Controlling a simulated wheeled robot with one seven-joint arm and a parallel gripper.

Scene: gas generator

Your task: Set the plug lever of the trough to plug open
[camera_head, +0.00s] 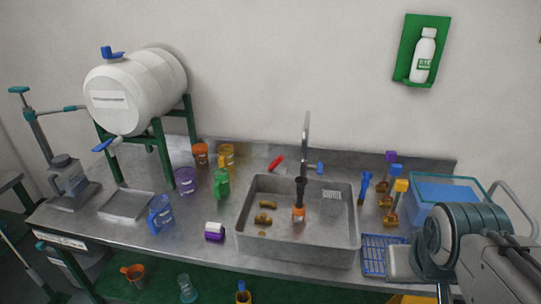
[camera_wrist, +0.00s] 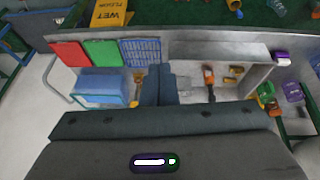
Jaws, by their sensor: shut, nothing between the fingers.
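The trough is a grey metal sink (camera_head: 297,257) set in the steel bench, and it also shows right of my fingers in the wrist view (camera_wrist: 245,50). A black-and-orange upright piece (camera_head: 299,200) stands inside it, seen in the wrist view too (camera_wrist: 209,76). Behind the sink are a tall tap (camera_head: 305,140), a red lever (camera_head: 276,163) and a small blue lever (camera_head: 320,167). I cannot tell for certain which part is the plug lever. My gripper (camera_wrist: 159,84) is shut and empty, apart from the sink in the picture. Its fingertips are not clear in the head view.
A blue-filled basin (camera_head: 455,191), a blue rack (camera_head: 380,255) and brushes (camera_head: 364,187) are right of the sink. Mugs and jugs (camera_head: 185,181) stand left of it, below a white barrel (camera_head: 135,92). A yellow wet-floor sign (camera_wrist: 108,12) shows in the wrist view.

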